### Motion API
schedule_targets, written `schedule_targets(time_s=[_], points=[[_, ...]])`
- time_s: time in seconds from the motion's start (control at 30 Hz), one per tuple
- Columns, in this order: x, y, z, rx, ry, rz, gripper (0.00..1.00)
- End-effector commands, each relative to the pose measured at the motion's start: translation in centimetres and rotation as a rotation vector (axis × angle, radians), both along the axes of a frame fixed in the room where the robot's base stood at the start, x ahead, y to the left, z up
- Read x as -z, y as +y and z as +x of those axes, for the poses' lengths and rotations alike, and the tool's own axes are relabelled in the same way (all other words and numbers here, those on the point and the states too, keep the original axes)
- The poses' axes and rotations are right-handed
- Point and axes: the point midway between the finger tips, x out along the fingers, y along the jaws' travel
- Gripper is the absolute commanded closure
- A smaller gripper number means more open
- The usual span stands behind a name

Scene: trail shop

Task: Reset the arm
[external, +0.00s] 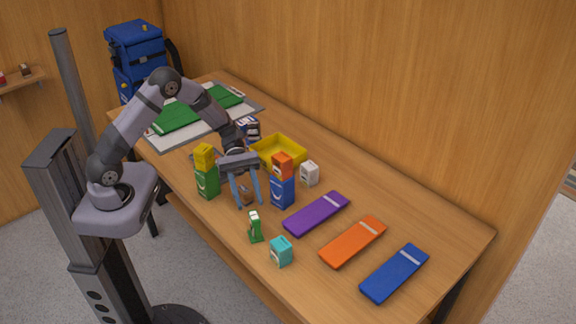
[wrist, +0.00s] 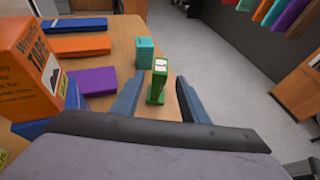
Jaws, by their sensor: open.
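My gripper (external: 247,203) hangs over the middle of the table, fingers pointing down and apart, with nothing held. In the wrist view its two blue-grey fingers (wrist: 160,98) show spread. A small green box (external: 255,227) stands in front of the gripper; in the wrist view the green box (wrist: 159,80) appears between the fingers, farther off. A small brown item (external: 246,197) shows between the fingers in the external view; I cannot tell its distance from them. An orange box (external: 282,160) on a blue box (external: 282,191) stands close to the right of the gripper.
A yellow box (external: 204,155) sits on a green box (external: 207,181) left of the gripper. A yellow tray (external: 279,151), white box (external: 309,174) and teal box (external: 281,251) stand nearby. Purple (external: 316,214), orange (external: 353,242) and blue (external: 394,274) flat packs lie right. A blue backpack (external: 136,55) stands behind.

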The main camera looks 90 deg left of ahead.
Motion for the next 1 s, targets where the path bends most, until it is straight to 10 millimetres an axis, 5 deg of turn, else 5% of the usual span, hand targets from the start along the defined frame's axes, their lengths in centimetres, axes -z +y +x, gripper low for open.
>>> schedule_targets(time_s=[0.67, 0.87, 1.0], points=[[-0.4, 0.6, -0.4, 0.004, -0.001, 0.004, 0.60], [-1.7, -1.4, -0.9, 0.073, -0.032, 0.061, 0.60], [-2.6, -4.5, -2.6, 0.205, -0.075, 0.170, 0.60]])
